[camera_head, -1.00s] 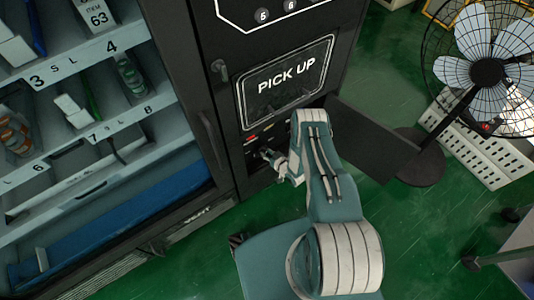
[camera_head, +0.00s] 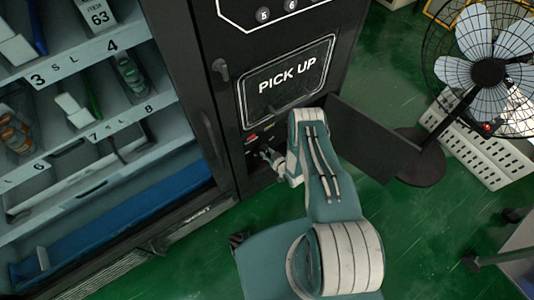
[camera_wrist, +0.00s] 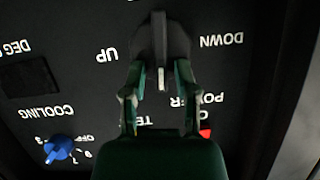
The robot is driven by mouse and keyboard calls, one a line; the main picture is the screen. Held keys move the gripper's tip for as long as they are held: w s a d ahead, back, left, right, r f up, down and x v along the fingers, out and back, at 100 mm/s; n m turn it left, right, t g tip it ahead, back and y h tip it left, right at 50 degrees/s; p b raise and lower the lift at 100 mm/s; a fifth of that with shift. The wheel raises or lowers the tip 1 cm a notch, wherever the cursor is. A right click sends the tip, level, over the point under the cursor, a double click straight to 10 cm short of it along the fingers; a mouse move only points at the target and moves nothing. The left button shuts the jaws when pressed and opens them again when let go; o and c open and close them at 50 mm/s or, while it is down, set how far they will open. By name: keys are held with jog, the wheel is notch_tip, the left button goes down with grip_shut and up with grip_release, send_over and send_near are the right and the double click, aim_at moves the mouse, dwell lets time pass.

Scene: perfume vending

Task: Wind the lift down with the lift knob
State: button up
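The lift knob (camera_wrist: 160,35) is black with a white pointer line. It sits between the upside-down words UP and DOWN at the top middle of the wrist view. Its pointer faces the bottom of that view, between the two words. My gripper (camera_wrist: 161,66) has its two green fingers apart, one on each side of the knob's narrow grip. Dark gaps seem to show between the fingers and the grip; contact is not clear. In the head view my gripper (camera_head: 267,154) reaches the control panel behind the open door (camera_head: 372,140), and the knob is too small to make out.
A blue cooling knob (camera_wrist: 59,148) and a red power switch (camera_wrist: 204,133) are on the same panel. The PICK UP hatch (camera_head: 286,82) is above the panel. A fan (camera_head: 488,72) and a white crate (camera_head: 470,145) stand to the right. Green floor is clear below.

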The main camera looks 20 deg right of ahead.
dwell(0.3)
jog(key=v, duration=1.2)
